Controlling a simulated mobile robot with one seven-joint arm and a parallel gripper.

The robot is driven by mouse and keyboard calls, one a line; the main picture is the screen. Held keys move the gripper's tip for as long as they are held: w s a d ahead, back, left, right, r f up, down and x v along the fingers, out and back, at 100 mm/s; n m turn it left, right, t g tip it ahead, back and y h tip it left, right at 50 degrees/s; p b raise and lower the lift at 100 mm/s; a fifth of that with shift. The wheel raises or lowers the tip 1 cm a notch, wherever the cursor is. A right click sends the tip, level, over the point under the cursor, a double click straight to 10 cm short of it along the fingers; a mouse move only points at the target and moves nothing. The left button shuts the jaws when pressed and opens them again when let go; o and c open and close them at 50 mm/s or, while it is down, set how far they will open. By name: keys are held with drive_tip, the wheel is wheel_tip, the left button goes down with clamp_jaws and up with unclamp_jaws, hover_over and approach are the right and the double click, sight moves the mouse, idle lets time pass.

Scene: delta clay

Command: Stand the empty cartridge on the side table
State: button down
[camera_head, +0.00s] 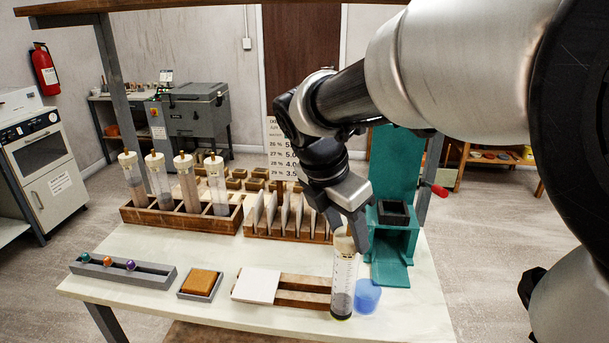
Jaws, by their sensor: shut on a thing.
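My gripper (350,230) points down and is shut on the top of a clear, marked cartridge (344,285) with a pale cap. The cartridge is upright near the front right of the pale table (220,310). It looks mostly clear, with dark material at its bottom. I cannot tell whether its base touches the table. Several other capped cartridges stand in a wooden rack (172,220) at the back left, with grey or brown contents; one of them is the brown-filled cartridge (188,184). I cannot tell which surface is the side table.
A blue translucent round thing (368,296) is right beside the held cartridge. Behind it stands a teal press (395,240) with a red handle. A wooden tray (303,291) with a white tile, an orange sponge (200,282) and a grey bead holder (122,271) lie along the front.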

sight(344, 279)
drive_tip(key=shift+f, duration=1.35)
drive_tip(key=shift+f, duration=0.15)
drive_tip(key=c, duration=1)
unclamp_jaws()
